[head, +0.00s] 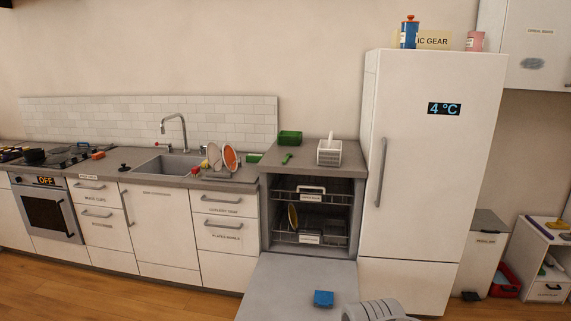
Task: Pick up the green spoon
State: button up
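A small green spoon (286,158) lies on the grey counter above the open dishwasher, in the head view. It is near a green box (289,138) and left of a white cutlery holder (329,152). Its fine shape is too small to make out. My gripper is not in view.
The dishwasher door (285,285) is folded down, with a blue block (323,298) on it. A grey slotted object (375,310), not clearly identifiable, shows at the bottom edge. A tall fridge (425,190) stands right of the counter. Wooden floor (120,295) is clear at left.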

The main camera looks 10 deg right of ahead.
aim_at(284, 162)
jog(key=u, duration=0.65)
jog(key=i, duration=0.85)
jog(key=u, duration=0.8)
jog(key=i, duration=2.1)
jog(key=z, duration=1.3)
jog(key=i, duration=0.8)
jog(key=z, duration=0.7)
